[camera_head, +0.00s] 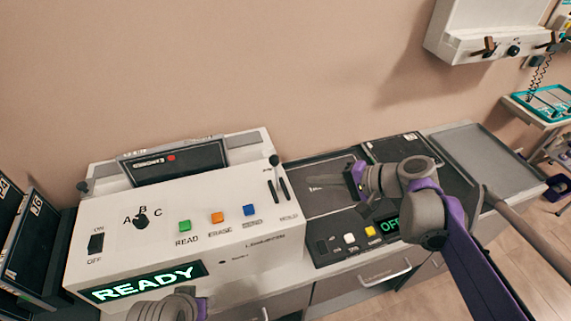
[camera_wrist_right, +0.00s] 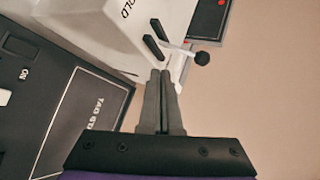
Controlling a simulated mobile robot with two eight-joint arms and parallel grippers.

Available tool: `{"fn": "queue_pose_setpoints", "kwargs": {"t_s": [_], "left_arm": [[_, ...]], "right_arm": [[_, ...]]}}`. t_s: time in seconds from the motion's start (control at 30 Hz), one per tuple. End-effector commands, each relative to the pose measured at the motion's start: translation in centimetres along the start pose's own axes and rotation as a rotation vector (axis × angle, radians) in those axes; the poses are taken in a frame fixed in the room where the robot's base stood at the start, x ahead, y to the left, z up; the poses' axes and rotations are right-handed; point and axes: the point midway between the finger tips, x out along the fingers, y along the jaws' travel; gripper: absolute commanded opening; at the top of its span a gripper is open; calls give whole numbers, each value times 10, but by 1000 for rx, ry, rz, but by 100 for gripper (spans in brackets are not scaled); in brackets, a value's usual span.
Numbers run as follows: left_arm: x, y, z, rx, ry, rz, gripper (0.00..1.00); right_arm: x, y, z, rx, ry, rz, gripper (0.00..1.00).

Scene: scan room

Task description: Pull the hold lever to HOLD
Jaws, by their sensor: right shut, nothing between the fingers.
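The hold lever (camera_head: 273,161) has a black ball knob and stands at the far end of two dark slots, near the right edge of the white console (camera_head: 225,262). The HOLD label is at the near end of the slots. My right gripper (camera_head: 351,180) is shut and empty, to the right of the lever and apart from it in the head view. In the right wrist view, the shut fingertips (camera_wrist_right: 162,73) point toward the slots, and the lever's ball (camera_wrist_right: 202,58) is up and right of them. Contact is not visible. Only part of my left arm shows; its gripper is out of view.
The console has a READY display (camera_head: 142,281), a selector knob (camera_head: 141,221) and coloured buttons. A dark tag station (camera_head: 318,197) with an OFF display adjoins it on the right. A grey tray (camera_head: 480,150) lies farther right. The wall is close behind.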

Motion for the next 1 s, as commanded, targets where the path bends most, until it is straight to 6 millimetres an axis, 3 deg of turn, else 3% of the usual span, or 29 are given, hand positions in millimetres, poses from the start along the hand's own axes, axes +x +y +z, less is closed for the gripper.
{"fn": "queue_pose_setpoints", "kwargs": {"t_s": [0.1,0.3,0.77,1.0], "left_arm": [[11,0,7,0,-4,0,50],[16,0,11,0,-6,0,50],[16,0,11,0,-6,0,50],[16,0,11,0,-7,0,50]], "right_arm": [[2,-15,-31,69,-20,-135,0],[-3,-33,-57,122,-42,-263,0],[-2,-37,-60,127,-46,-282,0],[29,-46,-57,126,-50,-281,0]]}}
